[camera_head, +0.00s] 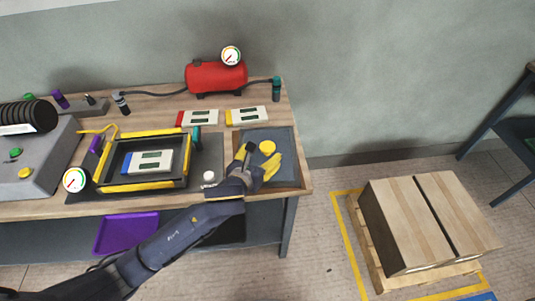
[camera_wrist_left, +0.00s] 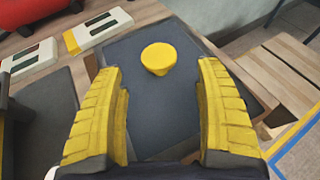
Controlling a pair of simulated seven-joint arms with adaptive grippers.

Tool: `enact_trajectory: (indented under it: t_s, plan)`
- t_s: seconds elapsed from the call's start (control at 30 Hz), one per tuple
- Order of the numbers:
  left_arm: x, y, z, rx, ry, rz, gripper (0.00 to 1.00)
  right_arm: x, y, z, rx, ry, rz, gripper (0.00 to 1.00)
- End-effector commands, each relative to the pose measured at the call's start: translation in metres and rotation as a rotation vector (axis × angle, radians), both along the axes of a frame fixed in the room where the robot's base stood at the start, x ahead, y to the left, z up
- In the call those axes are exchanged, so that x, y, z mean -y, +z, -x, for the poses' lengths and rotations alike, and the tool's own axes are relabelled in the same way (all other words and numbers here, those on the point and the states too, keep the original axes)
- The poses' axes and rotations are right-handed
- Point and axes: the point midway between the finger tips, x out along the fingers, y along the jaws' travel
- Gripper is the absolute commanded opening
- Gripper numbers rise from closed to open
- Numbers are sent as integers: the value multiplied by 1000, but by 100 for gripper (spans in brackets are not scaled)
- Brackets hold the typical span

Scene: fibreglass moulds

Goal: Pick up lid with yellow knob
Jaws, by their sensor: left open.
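The lid (camera_head: 284,143) is a flat dark grey plate with a round yellow knob (camera_head: 267,147), lying at the right end of the workbench. In the left wrist view the lid (camera_wrist_left: 150,110) fills the middle, with the yellow knob (camera_wrist_left: 158,57) ahead of the fingertips. My left gripper (camera_head: 262,165) has yellow padded fingers and is over the lid, beside the knob. In the left wrist view my left gripper (camera_wrist_left: 160,75) is open with nothing between its fingers. The fingers hide part of the lid in the head view. My right gripper is not seen.
A mould frame with yellow edges (camera_head: 145,187) holds a blue-ended block (camera_head: 147,161). Red-ended (camera_head: 198,118) and yellow-ended (camera_head: 247,115) blocks lie behind the lid. A red tank (camera_head: 215,77) stands at the back. Boxes on a pallet (camera_head: 430,220) stand on the floor to the right.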

Motion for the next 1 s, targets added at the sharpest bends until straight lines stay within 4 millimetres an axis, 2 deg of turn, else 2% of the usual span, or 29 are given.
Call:
enact_trajectory:
  t_s: [0.27,0.5,0.7,1.0]
  plan:
    - [4,-4,-11,1,1,-1,72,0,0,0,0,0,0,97]
    - [13,-12,-37,-1,2,1,72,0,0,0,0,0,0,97]
    - [19,-19,-52,1,1,0,72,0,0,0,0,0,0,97]
    - [20,-19,-54,1,0,0,72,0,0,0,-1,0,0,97]
